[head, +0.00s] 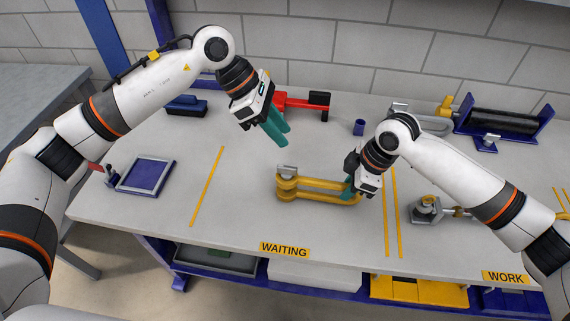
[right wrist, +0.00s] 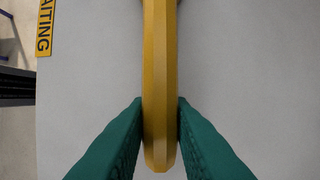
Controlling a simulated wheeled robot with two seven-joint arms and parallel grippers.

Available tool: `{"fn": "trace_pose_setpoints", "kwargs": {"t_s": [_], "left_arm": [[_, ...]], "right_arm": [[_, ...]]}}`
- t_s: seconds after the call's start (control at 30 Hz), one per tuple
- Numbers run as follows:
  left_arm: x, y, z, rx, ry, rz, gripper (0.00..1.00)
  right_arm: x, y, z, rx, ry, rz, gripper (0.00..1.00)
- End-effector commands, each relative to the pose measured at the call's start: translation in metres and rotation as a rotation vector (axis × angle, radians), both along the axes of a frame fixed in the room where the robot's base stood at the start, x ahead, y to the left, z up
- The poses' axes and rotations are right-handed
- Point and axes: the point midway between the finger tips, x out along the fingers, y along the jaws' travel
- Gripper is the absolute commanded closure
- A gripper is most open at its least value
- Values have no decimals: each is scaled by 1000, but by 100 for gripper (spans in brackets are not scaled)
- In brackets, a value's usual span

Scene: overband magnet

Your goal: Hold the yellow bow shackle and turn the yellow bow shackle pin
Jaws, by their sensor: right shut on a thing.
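The yellow bow shackle (head: 318,184) lies on the bench above the WAITING label, its bow end to the right. Its pin, with a grey end (head: 286,170) on top, stands at the shackle's left end. My right gripper (head: 348,190) is shut on the bow end; in the right wrist view its green fingers (right wrist: 160,135) touch both sides of the yellow bar (right wrist: 160,70). My left gripper (head: 280,134) hangs empty above the bench, up and left of the pin, its green fingers slightly apart. The pin is out of the right wrist view.
A red tool (head: 296,102) and a small blue cup (head: 359,127) stand behind. A blue tray (head: 146,175) lies at the left, and a grey shackle (head: 425,122) at the back right. A metal fitting (head: 427,208) lies right of the yellow lines.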

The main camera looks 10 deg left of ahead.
Motion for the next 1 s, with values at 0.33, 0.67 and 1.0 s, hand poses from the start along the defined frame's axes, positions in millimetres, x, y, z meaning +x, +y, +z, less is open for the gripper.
{"fn": "trace_pose_setpoints", "kwargs": {"t_s": [0.33,0.67,1.0], "left_arm": [[-4,9,-30,234,-51,-72,69],[-5,-7,-72,229,-48,-71,69],[-4,-18,-102,228,-51,-69,69]], "right_arm": [[0,0,0,1,-1,0,100],[0,0,0,1,-1,0,100],[0,0,0,1,0,0,100]]}}
